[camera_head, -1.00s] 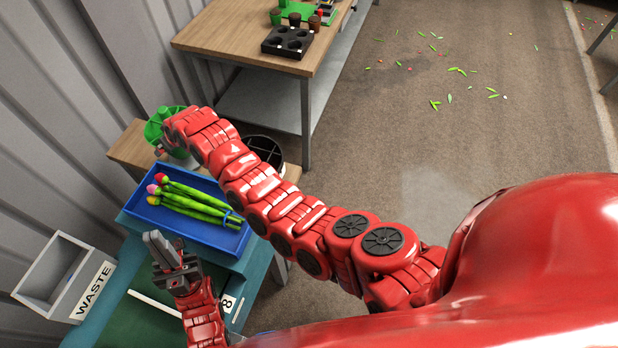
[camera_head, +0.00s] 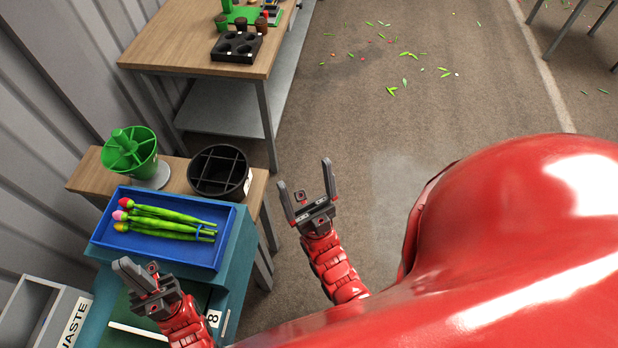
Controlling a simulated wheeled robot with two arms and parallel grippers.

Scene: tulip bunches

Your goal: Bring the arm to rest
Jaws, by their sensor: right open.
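My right gripper (camera_head: 304,172) is open and empty, its two fingers spread and pointing up the picture. It hangs over the bare floor, right of the small wooden table and apart from everything. My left gripper (camera_head: 124,264) is at the lower left, below the blue tray (camera_head: 226,240). Its fingers lie side by side, seemingly shut, with nothing visible between them. A tulip bunch (camera_head: 165,221) with pink, red and yellow heads and green stems lies in the tray, with a blue band near the stem ends.
A green divided bucket (camera_head: 130,150) and a black divided bucket (camera_head: 219,172) stand on the small wooden table (camera_head: 88,172). A grey waste bin (camera_head: 28,312) is at the lower left. A larger table (camera_head: 170,40) stands behind. Leaves litter the floor (camera_head: 340,110).

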